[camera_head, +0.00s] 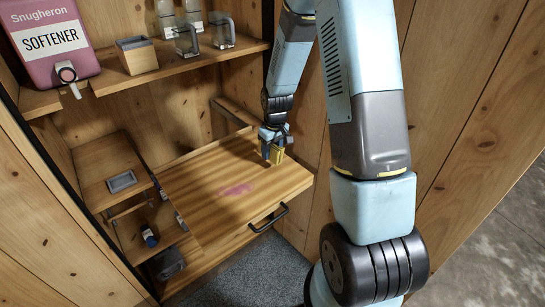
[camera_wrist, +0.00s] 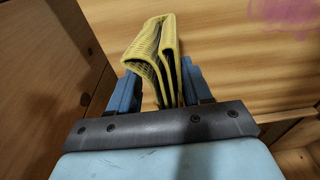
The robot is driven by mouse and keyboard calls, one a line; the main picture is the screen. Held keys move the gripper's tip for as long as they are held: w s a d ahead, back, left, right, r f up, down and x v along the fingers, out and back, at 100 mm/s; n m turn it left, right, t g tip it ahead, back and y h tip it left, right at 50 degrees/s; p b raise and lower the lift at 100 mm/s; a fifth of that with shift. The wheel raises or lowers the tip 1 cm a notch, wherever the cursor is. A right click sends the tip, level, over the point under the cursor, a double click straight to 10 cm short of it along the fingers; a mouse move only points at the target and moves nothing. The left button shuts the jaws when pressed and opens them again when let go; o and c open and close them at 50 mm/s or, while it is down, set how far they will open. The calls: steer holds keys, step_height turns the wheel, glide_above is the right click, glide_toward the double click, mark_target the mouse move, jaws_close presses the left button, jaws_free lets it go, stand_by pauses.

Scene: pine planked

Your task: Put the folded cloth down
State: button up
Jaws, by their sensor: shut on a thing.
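The folded cloth (camera_wrist: 153,50) is yellow with a fine grid pattern and stands on edge between the fingers in the wrist view. In the head view the cloth (camera_head: 278,153) shows only in part behind my gripper (camera_head: 272,147). My gripper (camera_wrist: 158,88) is shut on the cloth, one blue finger on each side. It is over the right back part of the wooden pull-out board (camera_head: 215,205). I cannot tell whether the cloth touches the board.
A pink stain (camera_head: 236,189) marks the board's middle. A black handle (camera_head: 267,218) is on its front. A pink softener dispenser (camera_head: 48,40), a small wooden box (camera_head: 137,56) and glass mugs (camera_head: 222,31) stand on the upper shelf. A wooden wall rises close to my gripper. The board's left part is clear.

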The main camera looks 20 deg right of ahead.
mark_target(271, 156)
steer(key=shift+w+f, duration=0.2)
steer(key=shift+f, duration=0.1)
step_height(271, 156, down, 3)
steer(key=shift+w+f, duration=0.1)
steer(key=shift+f, duration=0.05)
steer(key=o, duration=1)
